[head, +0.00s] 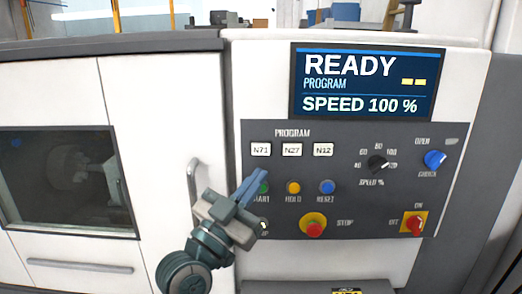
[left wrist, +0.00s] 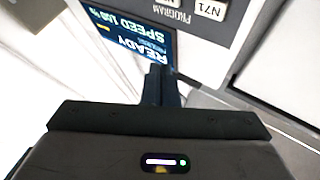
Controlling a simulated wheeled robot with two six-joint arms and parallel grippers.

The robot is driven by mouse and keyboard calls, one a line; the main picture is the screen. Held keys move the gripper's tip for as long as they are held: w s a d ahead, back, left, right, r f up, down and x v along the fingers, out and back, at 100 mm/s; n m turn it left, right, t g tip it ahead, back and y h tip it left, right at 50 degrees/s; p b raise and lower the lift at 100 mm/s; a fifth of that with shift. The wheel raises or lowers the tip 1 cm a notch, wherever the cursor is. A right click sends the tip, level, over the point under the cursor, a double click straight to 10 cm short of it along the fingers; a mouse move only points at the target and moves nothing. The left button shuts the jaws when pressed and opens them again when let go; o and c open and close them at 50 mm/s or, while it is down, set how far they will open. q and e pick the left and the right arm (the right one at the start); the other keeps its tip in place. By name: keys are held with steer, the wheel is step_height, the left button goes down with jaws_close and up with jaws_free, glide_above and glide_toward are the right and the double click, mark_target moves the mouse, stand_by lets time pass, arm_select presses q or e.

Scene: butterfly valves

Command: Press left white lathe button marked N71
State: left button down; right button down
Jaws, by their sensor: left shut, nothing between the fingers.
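The white N71 button (head: 261,149) is the leftmost of three white buttons under the word PROGRAM on the lathe's grey panel. It also shows at the top right of the left wrist view (left wrist: 211,10). My left gripper (head: 247,184) is shut and empty. In the head view its fingertips appear just below the N71 button, over the green START button (head: 263,187), which they partly cover. I cannot tell whether the fingertips touch the panel. In the left wrist view the shut fingers (left wrist: 159,77) point toward the panel. My right gripper is not in view.
The N27 button (head: 292,149) and N12 button (head: 323,149) sit to the right. Below are a yellow HOLD button (head: 293,188), a blue RESET button (head: 327,187) and a red stop button (head: 314,229). The screen (head: 367,82) reads READY. A door handle (head: 199,178) stands left of my gripper.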

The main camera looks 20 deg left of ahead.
arm_select(q)
steer(key=shift+w, duration=0.15)
glide_toward(267, 145)
step_height(267, 145, up, 3)
steer(key=w+d, duration=0.2)
steer(key=d, duration=0.1)
steer(key=shift+w+a+f, duration=0.1)
steer(key=shift+w+a, duration=0.05)
steer(key=shift+w, duration=0.25)
steer(key=shift+w+a+f, duration=0.1)
steer(key=shift+w+a, duration=0.05)
steer(key=shift+w, duration=0.25)
stand_by(1.2)
steer(key=shift+w+a+b, duration=0.1)
steer(key=shift+w+b, duration=0.2)
steer(key=shift+w, duration=0.1)
steer(key=shift+w+a, duration=0.15)
steer(key=shift+w, duration=0.25)
stand_by(0.7)
steer(key=shift+s, duration=0.2)
steer(key=shift+s+d, duration=0.25)
steer(key=shift+s, duration=0.4)
